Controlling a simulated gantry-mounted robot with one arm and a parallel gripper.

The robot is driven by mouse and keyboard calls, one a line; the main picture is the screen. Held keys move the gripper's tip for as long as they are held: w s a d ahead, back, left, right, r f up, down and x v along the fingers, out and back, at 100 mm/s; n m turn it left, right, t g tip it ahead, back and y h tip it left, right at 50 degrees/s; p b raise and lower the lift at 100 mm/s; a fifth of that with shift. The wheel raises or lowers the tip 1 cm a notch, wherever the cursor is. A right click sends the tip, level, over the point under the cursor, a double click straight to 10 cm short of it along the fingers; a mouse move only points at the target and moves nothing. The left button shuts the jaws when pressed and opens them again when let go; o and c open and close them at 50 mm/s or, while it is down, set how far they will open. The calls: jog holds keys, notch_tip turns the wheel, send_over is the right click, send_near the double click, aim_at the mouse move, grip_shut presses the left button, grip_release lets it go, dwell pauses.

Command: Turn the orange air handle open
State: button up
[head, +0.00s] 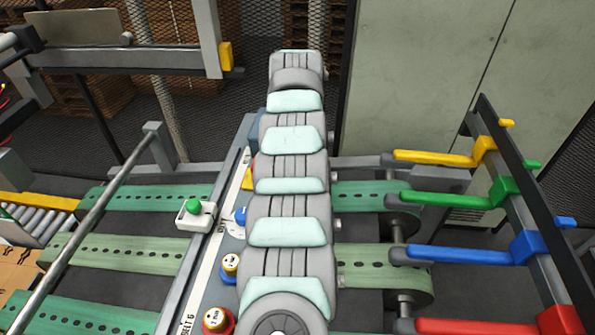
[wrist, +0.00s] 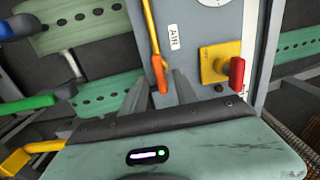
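The orange air handle (wrist: 158,68) shows in the wrist view as a long, thin lever, yellow-orange above and deeper orange at its lower end. It hangs almost upright on a grey panel (wrist: 198,20), left of a white label reading AIR (wrist: 173,38). My gripper (wrist: 160,80) is open, with one grey finger on each side of the handle's lower end and a gap visible on both sides. I cannot tell how deep the handle sits between the fingers. In the head view my own arm hides the gripper and the handle.
A yellow box with a red knob (wrist: 237,73) is on the same panel, right of the handle. Green belts (head: 130,198) run on both sides of my arm. Yellow, green, blue and red arms (head: 450,258) stand at the right. A green button box (head: 196,215) sits left.

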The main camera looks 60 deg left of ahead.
notch_tip(320, 180, up, 9)
jog(key=p, duration=0.1)
jog(key=shift+f, duration=0.15)
jog(key=shift+p, duration=0.3)
